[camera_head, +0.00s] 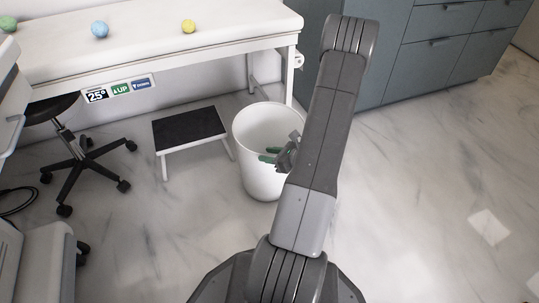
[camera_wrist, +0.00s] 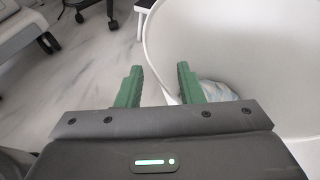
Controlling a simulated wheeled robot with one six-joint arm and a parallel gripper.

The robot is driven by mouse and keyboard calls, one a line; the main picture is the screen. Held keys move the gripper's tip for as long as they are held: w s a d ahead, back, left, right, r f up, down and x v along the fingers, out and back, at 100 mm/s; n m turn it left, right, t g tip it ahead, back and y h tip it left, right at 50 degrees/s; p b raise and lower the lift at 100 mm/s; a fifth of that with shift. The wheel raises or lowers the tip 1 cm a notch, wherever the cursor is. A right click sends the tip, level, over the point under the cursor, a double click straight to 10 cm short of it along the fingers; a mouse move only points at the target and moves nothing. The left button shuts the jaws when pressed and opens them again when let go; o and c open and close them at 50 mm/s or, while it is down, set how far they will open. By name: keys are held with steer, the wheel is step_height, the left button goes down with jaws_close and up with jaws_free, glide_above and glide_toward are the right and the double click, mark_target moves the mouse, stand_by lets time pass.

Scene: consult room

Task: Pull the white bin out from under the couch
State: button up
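The white bin (camera_head: 256,178) stands upright on the floor by the right end of the couch (camera_head: 150,42), close to its right front leg. How far it sits under the couch is not clear. My gripper (camera_head: 269,154) is at the bin's near rim, partly hidden by my arm. In the wrist view my gripper (camera_wrist: 159,78) is open, its two green fingers apart. The bin's rim and wall (camera_wrist: 149,40) run between them, with the left finger outside and the right finger inside. Something pale and crumpled (camera_wrist: 218,91) lies in the bin.
A black-topped step stool (camera_head: 190,129) stands left of the bin. A wheeled stool (camera_head: 80,150) is farther left. Grey cabinets (camera_head: 430,50) stand behind at the right. Several small balls (camera_head: 99,29) lie on the couch. The floor (camera_head: 430,180) at the right is clear.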

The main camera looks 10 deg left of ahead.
steer(key=p+v, duration=0.4)
steer(key=v, duration=0.9)
steer(key=shift+s+d, duration=0.25)
steer(key=shift+d, duration=0.05)
steer(key=shift+r+p, duration=0.1)
steer(key=shift+p, duration=0.25)
steer(key=shift+c, duration=0.3)
